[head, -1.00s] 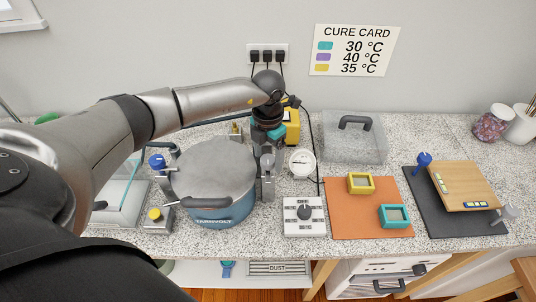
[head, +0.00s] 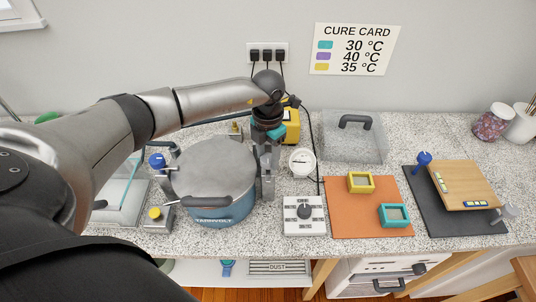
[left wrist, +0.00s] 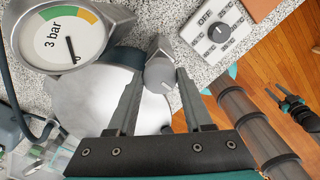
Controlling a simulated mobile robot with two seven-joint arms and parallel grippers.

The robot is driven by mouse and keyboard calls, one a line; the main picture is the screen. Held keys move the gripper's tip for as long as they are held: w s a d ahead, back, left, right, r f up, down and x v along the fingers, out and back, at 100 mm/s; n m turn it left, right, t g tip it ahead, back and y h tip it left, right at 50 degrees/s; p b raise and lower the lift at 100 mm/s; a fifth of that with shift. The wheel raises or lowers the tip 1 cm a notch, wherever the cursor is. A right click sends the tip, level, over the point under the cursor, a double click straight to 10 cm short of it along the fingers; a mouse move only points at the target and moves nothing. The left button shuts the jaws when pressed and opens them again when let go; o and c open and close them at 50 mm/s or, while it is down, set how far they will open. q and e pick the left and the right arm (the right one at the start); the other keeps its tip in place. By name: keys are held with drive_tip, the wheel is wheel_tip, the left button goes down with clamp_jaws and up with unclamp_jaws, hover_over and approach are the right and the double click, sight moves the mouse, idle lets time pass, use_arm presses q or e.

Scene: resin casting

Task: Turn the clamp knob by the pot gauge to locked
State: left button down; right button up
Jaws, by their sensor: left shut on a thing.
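The grey clamp knob (left wrist: 160,72), with a pale mark on its face, sits between the fingers of my left gripper (left wrist: 158,80) in the left wrist view. The gripper is shut on it. In the head view my left gripper (head: 268,160) reaches down at the right side of the lidded blue pot (head: 228,211), and it hides the knob. The grey clamp post (head: 268,188) shows below it. The round pot gauge (head: 302,161) stands just right of the gripper; its "3 bar" dial (left wrist: 72,38) also shows in the left wrist view.
A white dial box (head: 304,226), marked OFF in the wrist view, stands front right of the clamp. An orange mat (head: 345,220) holds yellow and teal moulds. A clear cover (head: 352,145) stands behind it. A yellow device (head: 291,126) and cables are close behind my gripper.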

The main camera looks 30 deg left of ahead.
idle(0.3)
use_arm(q)
drive_tip(key=m+b, duration=0.3)
drive_tip(key=m, duration=0.1)
drive_tip(key=shift+f+m, duration=0.1)
drive_tip(key=shift+m, duration=0.2)
drive_tip(key=m+b, duration=0.3)
drive_tip(key=m, duration=0.1)
drive_tip(key=shift+w+m, duration=0.1)
drive_tip(key=shift+m, duration=0.2)
drive_tip(key=m+b, duration=0.3)
drive_tip(key=m, duration=0.1)
drive_tip(key=m+b, duration=0.2)
drive_tip(key=m, duration=0.2)
drive_tip(key=shift+m, duration=0.3)
drive_tip(key=shift+r, duration=0.2)
drive_tip(key=shift+m, duration=0.3)
drive_tip(key=shift+c, duration=1.5)
unclamp_jaws()
drive_tip(key=shift+f, duration=0.1)
